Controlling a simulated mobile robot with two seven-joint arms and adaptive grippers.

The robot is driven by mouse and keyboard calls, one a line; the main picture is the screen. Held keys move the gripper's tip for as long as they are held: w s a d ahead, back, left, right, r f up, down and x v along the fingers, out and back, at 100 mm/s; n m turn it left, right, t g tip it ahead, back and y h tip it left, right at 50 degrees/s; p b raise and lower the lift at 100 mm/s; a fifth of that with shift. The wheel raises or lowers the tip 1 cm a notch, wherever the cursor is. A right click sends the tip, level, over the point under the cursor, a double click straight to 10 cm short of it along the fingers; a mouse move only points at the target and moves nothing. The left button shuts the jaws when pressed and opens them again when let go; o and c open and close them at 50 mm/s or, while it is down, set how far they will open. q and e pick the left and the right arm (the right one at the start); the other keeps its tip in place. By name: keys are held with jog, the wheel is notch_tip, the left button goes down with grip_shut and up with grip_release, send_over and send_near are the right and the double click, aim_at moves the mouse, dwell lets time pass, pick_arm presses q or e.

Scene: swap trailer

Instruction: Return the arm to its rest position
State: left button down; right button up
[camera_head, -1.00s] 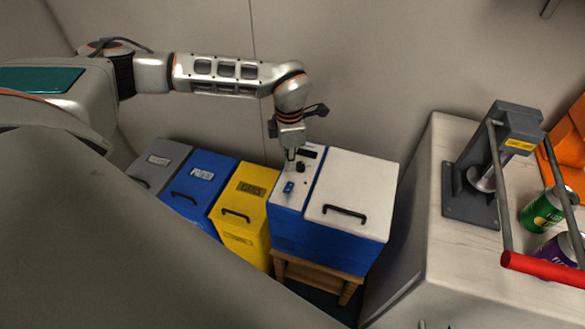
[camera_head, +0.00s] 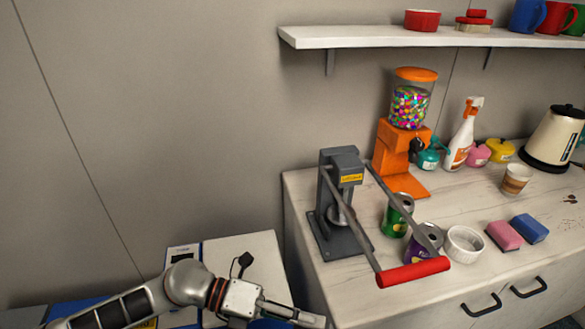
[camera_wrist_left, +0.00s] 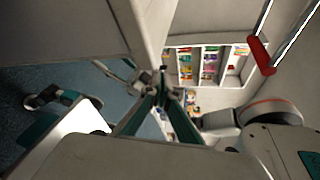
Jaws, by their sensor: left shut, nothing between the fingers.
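My left arm comes in along the bottom of the head view. Its gripper (camera_head: 308,319) is shut and empty. It points right, in front of the counter's left end and low in the picture. In the left wrist view the closed fingers (camera_wrist_left: 160,78) meet with nothing between them. My right gripper does not show.
The can crusher (camera_head: 342,205) with its red handle (camera_head: 413,272) stands on the white counter (camera_head: 300,190), to the right of my arm. A green can (camera_head: 397,217) and a purple can (camera_head: 422,245) stand beside it. The white-lidded blue box (camera_head: 240,256) lies behind my forearm.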

pick_arm(q)
notch_tip(320, 180, up, 5)
jog(key=w+d+n+t+h, duration=0.2)
jog(key=n+t+h, duration=0.2)
jog(key=n, duration=0.2)
jog(key=w+a+n+t+y, duration=0.2)
jog(key=w+a+n+t, duration=0.35)
jog(key=n+t, duration=0.55)
jog(key=w+a+f+n+t+y, duration=0.1)
jog(key=a+f+n+t+y, duration=0.1)
jog(key=a+f+n+y, duration=0.85)
jog(key=s+a+f+n+g+y, duration=0.1)
jog(key=s+a+f+n, duration=0.3)
jog(key=f, duration=0.4)
jog(key=s+a+f+n+g+y, duration=0.2)
jog(key=s+a+f+n+g, duration=0.1)
jog(key=s+a+f+n, duration=0.2)
notch_tip(320, 180, down, 4)
jog(key=shift+s+a+r, duration=0.25)
jog(key=shift+s+a, duration=0.05)
jog(key=shift+s, duration=0.65)
jog(key=shift+n+y, duration=0.25)
